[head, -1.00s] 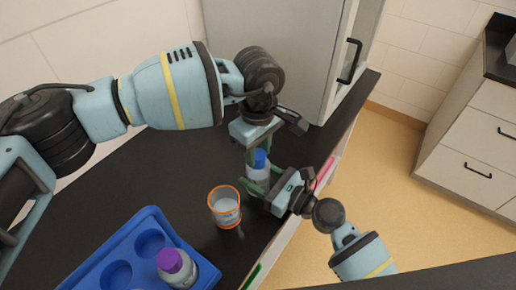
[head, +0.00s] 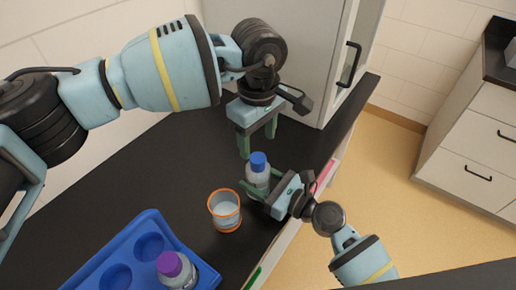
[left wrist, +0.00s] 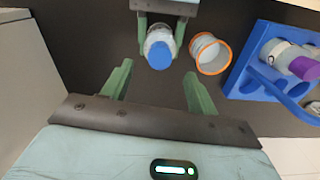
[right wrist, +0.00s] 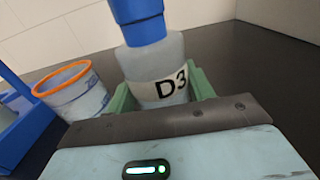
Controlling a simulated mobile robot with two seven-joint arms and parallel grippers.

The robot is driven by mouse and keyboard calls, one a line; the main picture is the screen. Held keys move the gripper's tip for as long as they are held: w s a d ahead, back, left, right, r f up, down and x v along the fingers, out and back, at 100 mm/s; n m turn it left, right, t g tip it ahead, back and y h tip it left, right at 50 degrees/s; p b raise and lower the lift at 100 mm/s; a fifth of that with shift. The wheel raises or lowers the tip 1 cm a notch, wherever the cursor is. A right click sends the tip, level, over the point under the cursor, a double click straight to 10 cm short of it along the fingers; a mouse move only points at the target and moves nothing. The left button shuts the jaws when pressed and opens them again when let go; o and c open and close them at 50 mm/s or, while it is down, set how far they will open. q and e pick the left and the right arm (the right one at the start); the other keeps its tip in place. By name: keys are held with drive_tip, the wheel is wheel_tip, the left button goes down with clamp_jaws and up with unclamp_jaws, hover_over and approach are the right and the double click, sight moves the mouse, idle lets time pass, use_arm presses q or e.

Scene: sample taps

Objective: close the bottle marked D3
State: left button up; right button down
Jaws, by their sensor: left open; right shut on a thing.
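The bottle marked D3 (right wrist: 160,80) stands upright on the black counter, and its label reads D3 in the right wrist view. A blue cap (head: 258,161) sits on its neck; I cannot tell how tightly it is seated. My right gripper (head: 262,190) is shut on the body of this bottle. My left gripper (head: 258,148) is open and empty, behind and above the bottle, with its green fingers pointing down. In the left wrist view, the blue cap (left wrist: 160,57) shows beyond the spread fingertips (left wrist: 157,82), apart from them.
An orange-rimmed beaker (head: 225,212) stands close to the left of the bottle. A blue tray (head: 120,245) at the front left holds a purple-capped bottle (head: 176,270). A grey cabinet (head: 290,50) stands behind. The counter (head: 170,180) left of the beaker is clear.

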sight(268, 185)
use_arm(q)
wheel_tip(268, 185, up, 7)
idle(0.3)
use_arm(e)
drive_tip(key=shift+c, duration=2.4)
unclamp_jaws()
use_arm(q)
drive_tip(key=shift+f, duration=0.1)
use_arm(e)
drive_tip(key=b+v, duration=0.1)
drive_tip(key=v, duration=0.6)
drive_tip(key=shift+s+f, duration=0.1)
drive_tip(key=shift+f, duration=0.05)
drive_tip(key=shift+s+d, duration=0.2)
drive_tip(key=shift+d, duration=0.1)
use_arm(q)
wheel_tip(268, 185, down, 3)
drive_tip(key=shift+w+r, duration=0.15)
drive_tip(key=shift+r, duration=0.05)
drive_tip(key=shift+d, duration=0.1)
